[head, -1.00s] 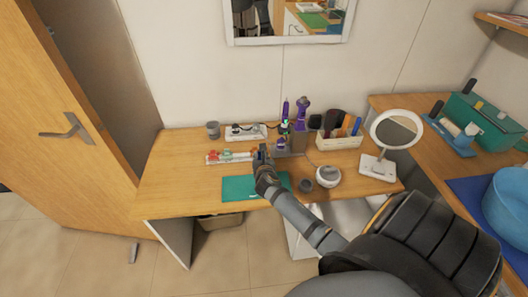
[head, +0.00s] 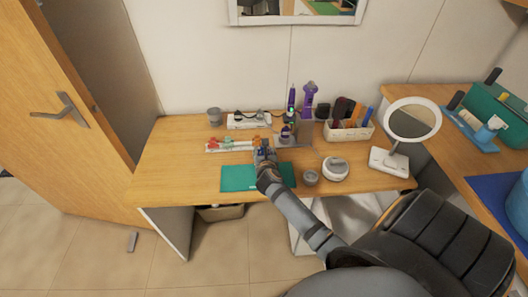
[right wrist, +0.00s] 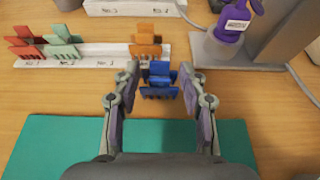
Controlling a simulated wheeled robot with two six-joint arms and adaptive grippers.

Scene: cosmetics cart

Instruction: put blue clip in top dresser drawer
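The clip's height above the desk is hard to judge. The rail holds a red clip (right wrist: 25,42), a green clip (right wrist: 62,40) and an orange clip (right wrist: 146,40). My left gripper and a dresser drawer are not in view.
The green mat (head: 238,178) lies on the wooden desk (head: 165,175). A purple bottle (right wrist: 233,22) and grey stand are close to the right. A brush box (head: 348,131), round jar (head: 335,168) and mirror (head: 412,121) stand farther right. The desk's left part is clear.

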